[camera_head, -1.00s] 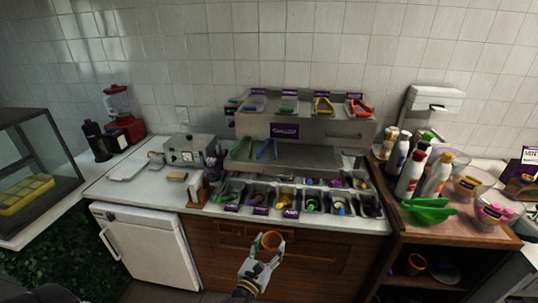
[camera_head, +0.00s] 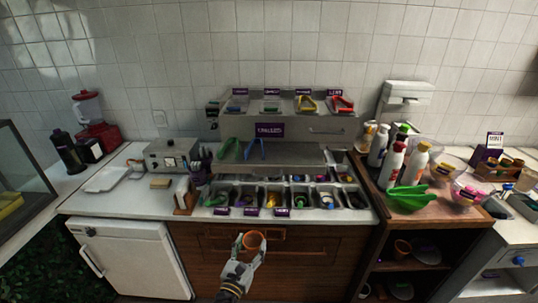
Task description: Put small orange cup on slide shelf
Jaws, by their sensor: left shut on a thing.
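My left gripper (camera_head: 249,245) is at the bottom centre, in front of the wooden cabinet front. It is shut on a small orange cup (camera_head: 253,240), held below counter height with its opening showing. A steel slide shelf (camera_head: 270,154) stands at the back of the counter, with a green and a blue tong on its lower surface and a purple label above. Which surface is the named shelf I cannot tell for sure. My right gripper is not in view.
Topping bins (camera_head: 275,198) line the counter's front below the shelf. Bottles (camera_head: 395,162) and a green bowl (camera_head: 408,197) crowd the wooden stand at the right. A napkin holder (camera_head: 184,195) and a grey box machine (camera_head: 172,155) stand left of the bins.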

